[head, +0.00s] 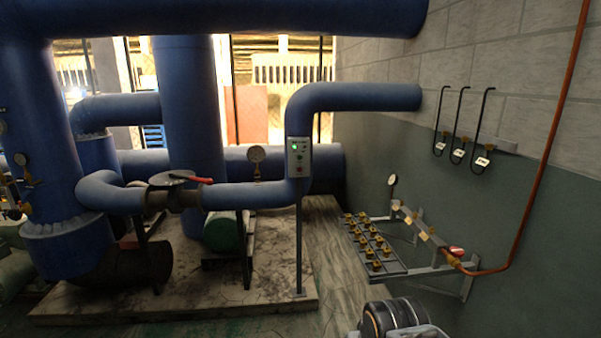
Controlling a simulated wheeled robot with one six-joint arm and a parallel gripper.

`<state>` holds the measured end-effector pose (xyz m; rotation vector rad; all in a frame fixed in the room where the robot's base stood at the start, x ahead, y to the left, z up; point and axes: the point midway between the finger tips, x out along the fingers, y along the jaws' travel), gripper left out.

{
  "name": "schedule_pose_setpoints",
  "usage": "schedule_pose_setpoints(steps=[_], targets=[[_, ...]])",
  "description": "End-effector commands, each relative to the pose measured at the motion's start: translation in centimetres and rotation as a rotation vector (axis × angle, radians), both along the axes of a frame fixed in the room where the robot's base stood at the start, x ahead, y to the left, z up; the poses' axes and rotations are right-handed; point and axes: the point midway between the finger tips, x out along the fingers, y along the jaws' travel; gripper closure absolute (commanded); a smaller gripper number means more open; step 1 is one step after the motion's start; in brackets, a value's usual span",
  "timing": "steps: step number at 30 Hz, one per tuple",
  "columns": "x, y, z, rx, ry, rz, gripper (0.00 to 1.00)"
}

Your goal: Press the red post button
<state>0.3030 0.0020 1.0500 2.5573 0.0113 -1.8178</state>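A slim grey post (299,235) stands upright on the concrete plinth, in front of the blue pipes. A small pale control box (299,157) is fixed at its top. A bright green light shows at the box's upper left. My gripper's fingers do not show. Only a dark rounded part, apparently of my arm, shows at the bottom edge, right of and well in front of the post.
Large blue pipes fill the left and back. A concrete plinth (180,310) lies under the post. On the right wall are a rack of brass fittings (372,243), a copper pipe (548,150) and several black hooked hoses. A strip of bare floor (340,270) lies between plinth and rack.

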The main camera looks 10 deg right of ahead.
Motion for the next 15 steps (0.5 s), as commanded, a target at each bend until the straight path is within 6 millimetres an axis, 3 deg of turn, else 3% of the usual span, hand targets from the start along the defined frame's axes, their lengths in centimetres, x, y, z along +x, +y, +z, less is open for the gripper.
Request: schedule_pose_setpoints(steps=[2,12,15], targets=[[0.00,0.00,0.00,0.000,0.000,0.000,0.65],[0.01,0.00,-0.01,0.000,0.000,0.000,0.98],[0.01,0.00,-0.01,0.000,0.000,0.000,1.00]])
